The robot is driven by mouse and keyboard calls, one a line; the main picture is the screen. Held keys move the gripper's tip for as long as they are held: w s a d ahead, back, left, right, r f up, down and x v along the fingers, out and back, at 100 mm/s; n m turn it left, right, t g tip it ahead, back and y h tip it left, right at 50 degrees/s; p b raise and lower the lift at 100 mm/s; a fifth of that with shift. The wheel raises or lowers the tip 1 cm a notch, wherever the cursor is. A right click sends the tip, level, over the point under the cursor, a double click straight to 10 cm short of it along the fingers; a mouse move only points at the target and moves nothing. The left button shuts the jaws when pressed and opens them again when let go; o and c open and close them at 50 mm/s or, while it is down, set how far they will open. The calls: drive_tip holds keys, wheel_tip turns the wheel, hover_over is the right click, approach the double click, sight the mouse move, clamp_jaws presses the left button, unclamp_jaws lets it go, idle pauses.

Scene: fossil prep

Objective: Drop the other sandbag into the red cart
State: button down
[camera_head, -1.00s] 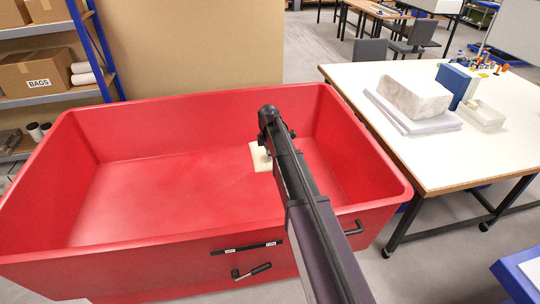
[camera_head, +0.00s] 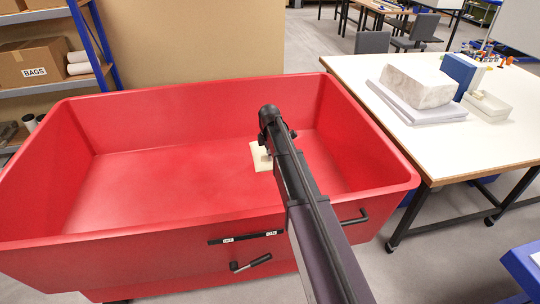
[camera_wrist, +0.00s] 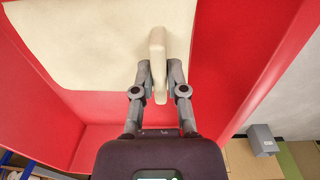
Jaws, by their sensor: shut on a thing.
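The red cart (camera_head: 90,250) is a large open tub that fills the left and middle of the head view. A cream sandbag (camera_head: 259,158) shows over the cart's interior, partly hidden by my arm. In the wrist view, the sandbag (camera_wrist: 75,45) is a broad pale sheet-like body with a raised ridge. My gripper (camera_wrist: 158,90) is shut on this ridge, one finger on each side. The cart's red floor and walls show around the bag. I cannot tell how high the bag is above the floor. I see no second sandbag.
A white-topped table (camera_head: 400,130) stands close to the cart's right side, carrying a pale stone block (camera_head: 418,87) and a blue box (camera_head: 460,74). A shelf (camera_head: 50,88) with a box labelled BAGS (camera_head: 35,62) stands behind left. The visible cart floor is clear elsewhere.

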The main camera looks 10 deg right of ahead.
sight(269, 168)
wheel_tip(269, 168, down, 20)
drive_tip(key=b, duration=1.9)
drive_tip(key=shift+r, duration=0.25)
drive_tip(key=c, duration=0.6)
unclamp_jaws()
wheel_tip(269, 168, up, 12)
drive_tip(key=p, duration=1.2)
drive_tip(key=shift+r, duration=0.15)
